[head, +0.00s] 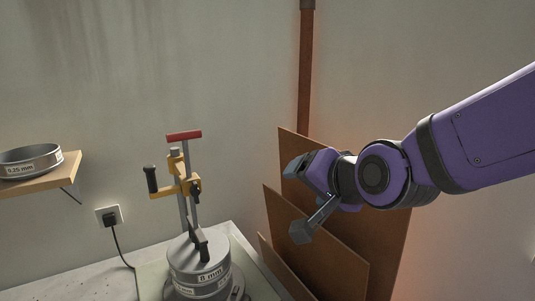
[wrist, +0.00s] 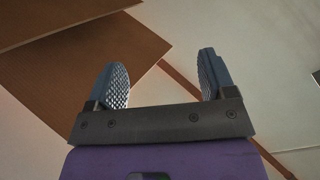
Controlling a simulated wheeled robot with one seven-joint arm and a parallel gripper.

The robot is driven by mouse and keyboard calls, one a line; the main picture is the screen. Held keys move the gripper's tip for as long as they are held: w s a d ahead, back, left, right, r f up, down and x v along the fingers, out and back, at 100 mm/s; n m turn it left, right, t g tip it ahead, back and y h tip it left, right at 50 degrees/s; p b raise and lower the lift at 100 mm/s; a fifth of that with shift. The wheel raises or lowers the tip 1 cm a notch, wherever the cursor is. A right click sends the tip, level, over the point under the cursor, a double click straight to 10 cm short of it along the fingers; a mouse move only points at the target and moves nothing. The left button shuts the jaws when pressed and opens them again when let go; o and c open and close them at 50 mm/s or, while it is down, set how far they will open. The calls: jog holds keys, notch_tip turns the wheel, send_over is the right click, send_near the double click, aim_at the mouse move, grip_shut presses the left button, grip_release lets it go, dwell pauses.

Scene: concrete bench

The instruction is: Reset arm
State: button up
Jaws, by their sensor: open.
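My gripper (head: 298,201) is at the right of the head view, at the end of my purple arm, in front of brown boards. It is open, with its two fingers apart. In the wrist view its two ridged grey fingers (wrist: 163,83) stand apart with nothing between them. The arm reaches in from the right edge, held up above the bench.
Brown boards (head: 320,243) lean on the wall behind my gripper. A sieve stack (head: 198,262) with a yellow clamp (head: 176,190) and red handle stands on the bench to the left. A shelf (head: 60,172) holds another sieve (head: 30,160). A socket (head: 108,215) with a cord is on the wall.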

jog(key=s+d+r+n+g+h, duration=0.1)
jog(key=s+d+n+g+h, duration=0.1)
jog(key=s+d, duration=0.5)
jog(key=s+d+r+n+g+h, duration=0.1)
jog(key=s+d, duration=0.6)
jog(key=d, duration=0.9)
jog(key=n+g+h, duration=0.1)
jog(key=g+h, duration=0.1)
jog(key=shift+s+r+g+h, duration=0.3)
jog(key=shift+r, duration=0.05)
